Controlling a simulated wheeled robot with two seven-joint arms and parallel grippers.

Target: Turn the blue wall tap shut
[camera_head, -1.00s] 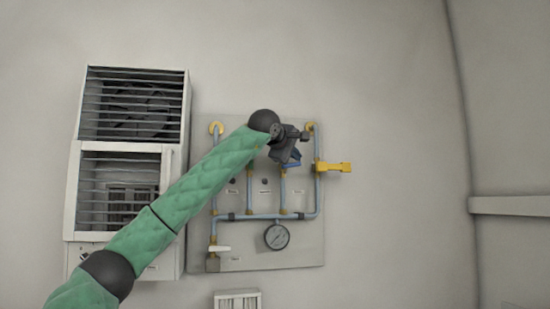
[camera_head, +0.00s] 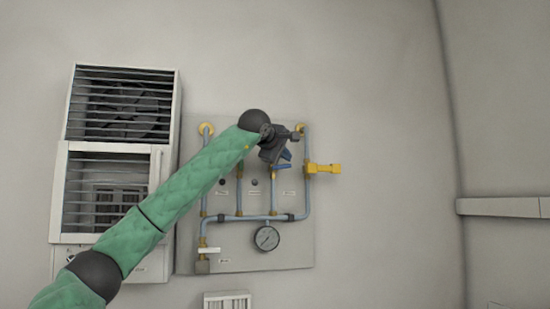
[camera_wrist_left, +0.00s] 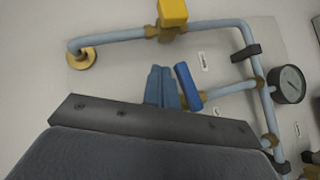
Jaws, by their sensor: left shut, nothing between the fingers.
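The blue wall tap shows its bright blue lever (camera_wrist_left: 187,86) in the left wrist view. It is on a short branch pipe of the wall panel, and in the head view part of its lever (camera_head: 281,166) shows just below my gripper. My left gripper (camera_head: 284,154) is at the upper right of the panel, shut and empty. In the left wrist view its closed blue-grey fingers (camera_wrist_left: 162,88) are right beside the lever, on its left. I cannot tell whether they touch it. The wrist hides part of the tap's body. My right gripper is not in view.
The panel (camera_head: 225,262) carries blue pipes, a round gauge (camera_head: 267,238), a yellow tap (camera_head: 323,168) right of my gripper and a white lever (camera_head: 209,250) at lower left. A louvred cabinet (camera_head: 58,190) stands left, behind my arm. The wall right of the panel is clear.

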